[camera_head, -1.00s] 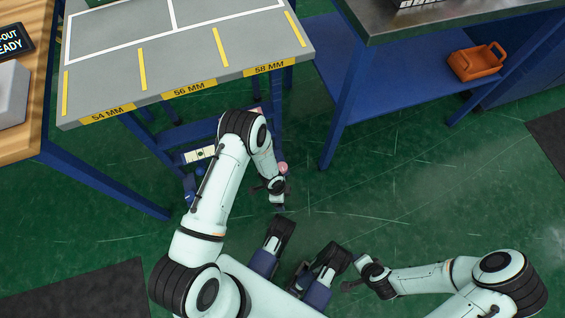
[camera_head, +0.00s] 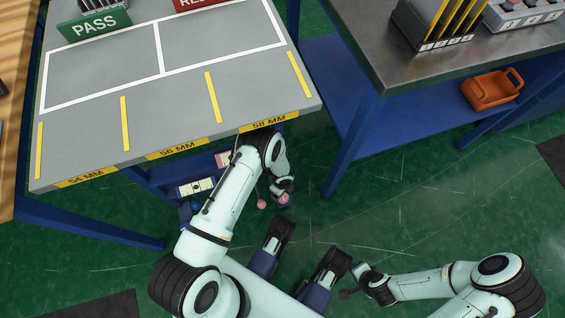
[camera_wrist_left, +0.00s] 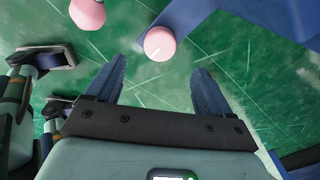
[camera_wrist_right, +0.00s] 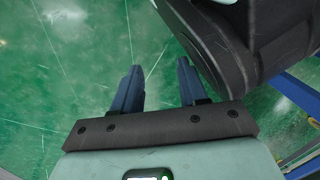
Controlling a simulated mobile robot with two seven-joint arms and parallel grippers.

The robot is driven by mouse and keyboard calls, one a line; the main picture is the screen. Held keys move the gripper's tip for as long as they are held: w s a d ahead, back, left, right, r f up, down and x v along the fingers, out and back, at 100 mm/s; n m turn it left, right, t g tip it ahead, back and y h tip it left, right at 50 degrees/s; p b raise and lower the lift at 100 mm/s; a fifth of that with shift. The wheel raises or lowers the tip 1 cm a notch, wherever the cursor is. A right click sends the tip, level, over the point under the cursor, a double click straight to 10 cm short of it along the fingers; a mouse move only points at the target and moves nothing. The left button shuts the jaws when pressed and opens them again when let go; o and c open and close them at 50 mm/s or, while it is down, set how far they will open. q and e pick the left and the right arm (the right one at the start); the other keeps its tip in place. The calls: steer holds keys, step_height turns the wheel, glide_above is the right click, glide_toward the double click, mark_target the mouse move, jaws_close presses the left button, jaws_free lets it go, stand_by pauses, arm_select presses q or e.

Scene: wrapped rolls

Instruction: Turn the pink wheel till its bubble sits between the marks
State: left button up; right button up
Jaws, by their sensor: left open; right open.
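Two pink round knobs show under the grey table's front edge; I cannot tell which is the task's wheel. One pink knob (camera_head: 262,204) hangs left of my left gripper (camera_head: 284,188); the other pink knob (camera_head: 284,199) is at the gripper. In the left wrist view a pink knob with a white line (camera_wrist_left: 159,43) lies ahead, in line with the gap between the open fingers (camera_wrist_left: 160,70). The other pink knob (camera_wrist_left: 88,13) is at upper left. A pale vial panel (camera_head: 196,188) is too small to read its bubble. My right gripper (camera_head: 352,284) is open and empty.
The grey table (camera_head: 185,90) carries yellow strips, size labels and a green PASS sign (camera_head: 94,25). A blue-legged steel bench (camera_head: 400,75) stands to the right, with an orange basket (camera_head: 491,90) on its lower shelf. Open green floor lies between.

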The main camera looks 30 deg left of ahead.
mark_target(283, 197)
arm_select(q)
step_height(283, 197, down, 9)
steer(key=b, duration=0.3)
steer(key=shift+f, duration=0.55)
arm_select(e)
steer(key=s+f+g, duration=0.2)
steer(key=s+f, duration=0.2)
steer(key=s, duration=0.3)
steer(key=shift+s+d+f+m+g, duration=0.3)
steer(key=shift+d+g, duration=0.1)
steer(key=shift+d, duration=0.05)
arm_select(q)
steer(key=c, duration=1)
